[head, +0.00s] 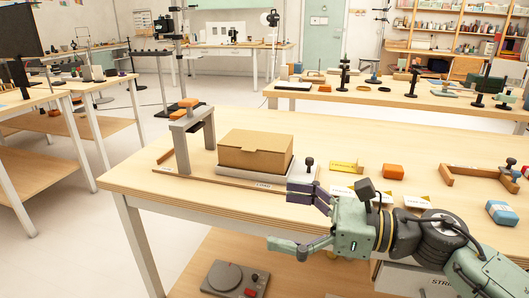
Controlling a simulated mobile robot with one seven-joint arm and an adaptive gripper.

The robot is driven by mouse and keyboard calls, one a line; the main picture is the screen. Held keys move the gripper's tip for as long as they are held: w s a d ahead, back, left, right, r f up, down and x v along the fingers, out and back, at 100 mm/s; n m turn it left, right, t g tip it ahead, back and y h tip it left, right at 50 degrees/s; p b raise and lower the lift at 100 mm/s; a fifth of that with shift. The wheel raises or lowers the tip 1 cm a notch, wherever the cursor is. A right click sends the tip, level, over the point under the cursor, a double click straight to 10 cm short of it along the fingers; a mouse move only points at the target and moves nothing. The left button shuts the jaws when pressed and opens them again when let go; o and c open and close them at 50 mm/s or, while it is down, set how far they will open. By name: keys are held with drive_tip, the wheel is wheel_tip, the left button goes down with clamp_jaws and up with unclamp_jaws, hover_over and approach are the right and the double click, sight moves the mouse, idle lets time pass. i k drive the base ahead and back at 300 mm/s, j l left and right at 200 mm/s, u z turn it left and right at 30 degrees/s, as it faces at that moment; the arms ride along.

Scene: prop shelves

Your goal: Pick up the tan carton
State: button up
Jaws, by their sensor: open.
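The tan carton (255,150) is a closed brown box. It sits on a pale grey base on the wooden table (300,126), left of the middle of the head view. My gripper (292,222) is at the table's front edge, in front of and to the right of the carton. Its two fingers are spread wide, one higher and one lower, with nothing between them. The gripper is apart from the carton. The carton's underside is hidden by the base.
A grey arch-shaped stand (182,143) with an orange block on top stands just left of the carton. A black knob (309,163) is to its right. An orange block (393,171), yellow label (346,167) and blue-white block (503,212) lie further right. Bare tabletop lies behind the carton.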

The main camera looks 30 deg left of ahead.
sight(277, 163)
drive_tip(key=i, duration=0.85)
